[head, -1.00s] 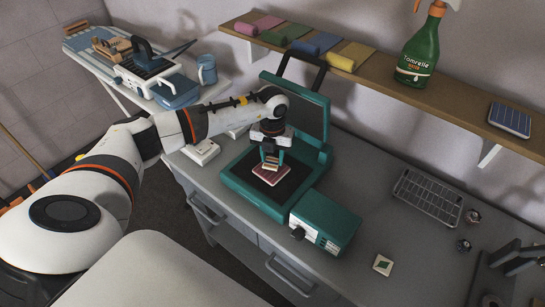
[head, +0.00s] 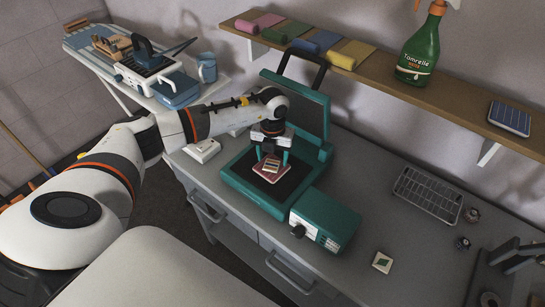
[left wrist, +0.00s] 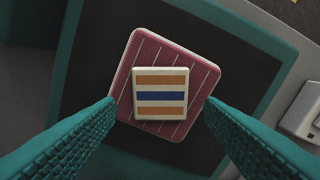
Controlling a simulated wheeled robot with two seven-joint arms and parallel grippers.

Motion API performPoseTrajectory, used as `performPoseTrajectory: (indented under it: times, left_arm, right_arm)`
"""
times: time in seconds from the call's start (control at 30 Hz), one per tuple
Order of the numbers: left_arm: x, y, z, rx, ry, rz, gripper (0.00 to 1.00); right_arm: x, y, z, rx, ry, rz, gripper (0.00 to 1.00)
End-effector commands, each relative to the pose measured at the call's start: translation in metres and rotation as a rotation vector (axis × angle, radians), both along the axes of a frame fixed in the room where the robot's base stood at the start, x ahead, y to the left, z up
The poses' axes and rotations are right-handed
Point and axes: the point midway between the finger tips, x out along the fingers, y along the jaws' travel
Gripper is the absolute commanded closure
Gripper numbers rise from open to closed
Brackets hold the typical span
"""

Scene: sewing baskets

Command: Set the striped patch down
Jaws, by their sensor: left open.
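The striped patch (left wrist: 160,93), a small cream square with orange and blue bars, lies flat on a dark red pinstriped square (left wrist: 180,58). The red square lies on the black bed of the teal press (head: 238,183), whose lid is raised. The patch also shows in the head view (head: 272,164). My left gripper (head: 271,158) points down over it. Its teal fingers are open, one on each side of the patch and apart from it in the left wrist view. My right gripper is not in view.
A teal control box (head: 325,220) adjoins the press. A small white tile with a green mark (head: 382,262), a wire rack (head: 427,194) and small metal parts lie to the right. A shelf (head: 460,100) with folded cloths and a green spray bottle (head: 420,48) runs behind.

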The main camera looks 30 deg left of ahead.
Motion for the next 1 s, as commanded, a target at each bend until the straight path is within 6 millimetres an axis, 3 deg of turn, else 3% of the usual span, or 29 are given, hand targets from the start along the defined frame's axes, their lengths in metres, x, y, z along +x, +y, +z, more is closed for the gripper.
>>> performPoseTrajectory:
  times: [0.5, 0.7, 1.0]
  left_arm:
    - [0.000, 0.000, 0.097, 0.001, -0.003, 0.000, 0.38]
    - [0.000, 0.001, 0.111, 0.002, 0.000, 0.000, 0.38]
    - [0.000, 0.001, 0.112, 0.001, 0.000, 0.000, 0.38]
  right_arm:
    - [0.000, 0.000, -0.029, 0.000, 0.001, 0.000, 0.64]
    - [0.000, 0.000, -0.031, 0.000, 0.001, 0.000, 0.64]
    - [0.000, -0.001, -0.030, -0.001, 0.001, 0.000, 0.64]
